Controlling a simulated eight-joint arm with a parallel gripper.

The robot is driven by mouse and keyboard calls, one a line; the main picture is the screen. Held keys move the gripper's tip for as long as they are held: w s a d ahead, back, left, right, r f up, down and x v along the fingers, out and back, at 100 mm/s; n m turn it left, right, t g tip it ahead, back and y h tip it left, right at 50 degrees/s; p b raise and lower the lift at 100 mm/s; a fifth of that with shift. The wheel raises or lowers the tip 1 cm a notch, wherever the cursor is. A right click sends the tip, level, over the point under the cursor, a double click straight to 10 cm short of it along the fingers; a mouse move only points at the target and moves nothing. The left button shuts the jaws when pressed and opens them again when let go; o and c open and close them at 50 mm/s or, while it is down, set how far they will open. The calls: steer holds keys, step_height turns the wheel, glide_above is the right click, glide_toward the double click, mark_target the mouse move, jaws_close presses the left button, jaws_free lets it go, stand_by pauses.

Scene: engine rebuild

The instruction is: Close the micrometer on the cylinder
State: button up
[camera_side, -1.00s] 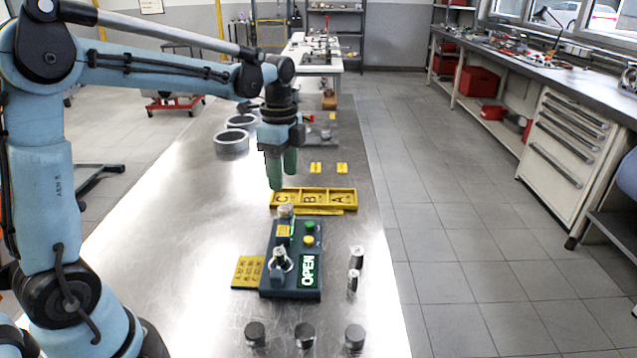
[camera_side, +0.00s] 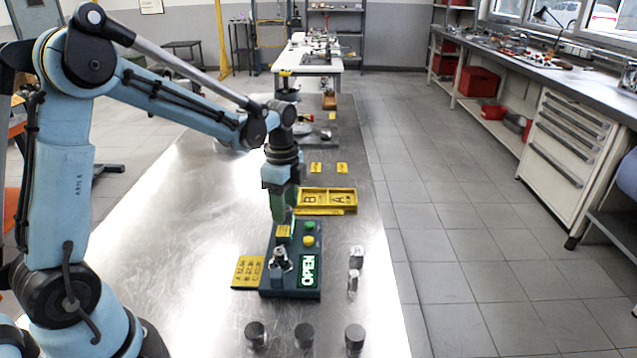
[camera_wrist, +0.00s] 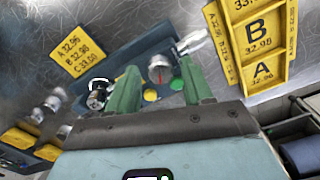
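The micrometer station is a dark block (camera_side: 290,290) on the metal bench, with a lit green "OPEN" display (camera_side: 308,271). A silver cylinder (camera_side: 280,257) stands in its near-left part; it also shows in the wrist view (camera_wrist: 98,92). A green button (camera_side: 310,227) and a yellow button (camera_side: 309,240) sit on the block. My gripper (camera_side: 279,216) is over the block's far end, pointing down. In the wrist view its green fingers (camera_wrist: 160,64) are apart, with a round dial with a red mark (camera_wrist: 158,72) seen between them. A silver knob (camera_wrist: 192,42) shows by the right fingertip; contact is unclear.
A yellow lettered tray (camera_side: 328,211) lies just beyond the block. A yellow size card (camera_side: 248,272) lies left of it. Two silver pieces (camera_side: 356,256) stand to its right. Three dark-topped cylinders (camera_side: 304,334) stand near the front.

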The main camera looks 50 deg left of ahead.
jaws_close()
steer(key=shift+n, duration=0.3)
steer(key=n, duration=0.4)
steer(key=shift+n, duration=0.3)
steer(key=n, duration=0.4)
steer(key=shift+n, duration=0.3)
steer(key=n, duration=0.3)
steer(key=shift+n, duration=0.3)
steer(key=n, duration=0.3)
steer(key=shift+n, duration=0.4)
steer(key=n, duration=0.6)
steer(key=shift+a+n, duration=0.1)
steer(key=shift+n, duration=0.3)
